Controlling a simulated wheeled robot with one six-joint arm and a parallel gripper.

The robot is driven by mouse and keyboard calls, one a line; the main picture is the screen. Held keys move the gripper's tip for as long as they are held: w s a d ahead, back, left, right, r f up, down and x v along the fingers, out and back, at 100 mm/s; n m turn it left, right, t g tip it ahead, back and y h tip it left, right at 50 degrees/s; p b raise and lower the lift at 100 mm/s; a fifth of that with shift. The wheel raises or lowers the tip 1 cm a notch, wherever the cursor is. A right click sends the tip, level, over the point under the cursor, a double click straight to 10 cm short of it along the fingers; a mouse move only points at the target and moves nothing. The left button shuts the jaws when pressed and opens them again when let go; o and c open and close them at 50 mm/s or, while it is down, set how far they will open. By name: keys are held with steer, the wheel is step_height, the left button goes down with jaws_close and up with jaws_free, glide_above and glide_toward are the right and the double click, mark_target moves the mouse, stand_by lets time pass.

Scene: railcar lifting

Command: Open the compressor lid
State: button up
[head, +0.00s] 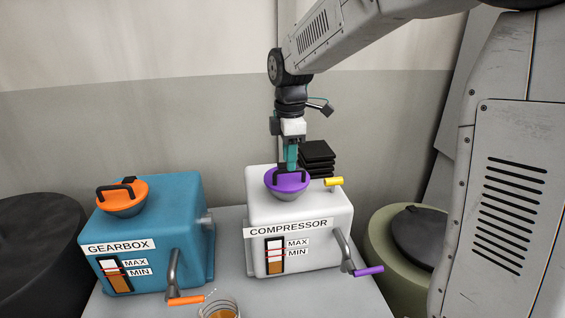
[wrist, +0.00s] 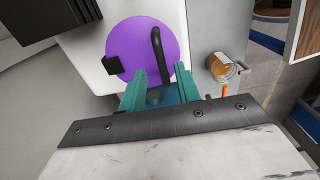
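The white compressor (head: 290,215) stands on the table, with a purple round lid (head: 287,182) seated on its top. The lid has a black arched handle, seen from above in the wrist view (wrist: 157,45), and a black block, probably its hinge, at its left edge there. My gripper (head: 288,168) points down right over the lid. In the wrist view its teal fingers (wrist: 160,72) are spread apart, with the near end of the handle showing between their tips. I cannot tell whether either finger touches the handle.
A blue gearbox (head: 160,225) with an orange lid (head: 122,197) stands to the left. A glass jar (head: 218,309) is at the front. Black stacked blocks (head: 318,157) are behind.

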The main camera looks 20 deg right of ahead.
steer(key=shift+f, duration=0.9)
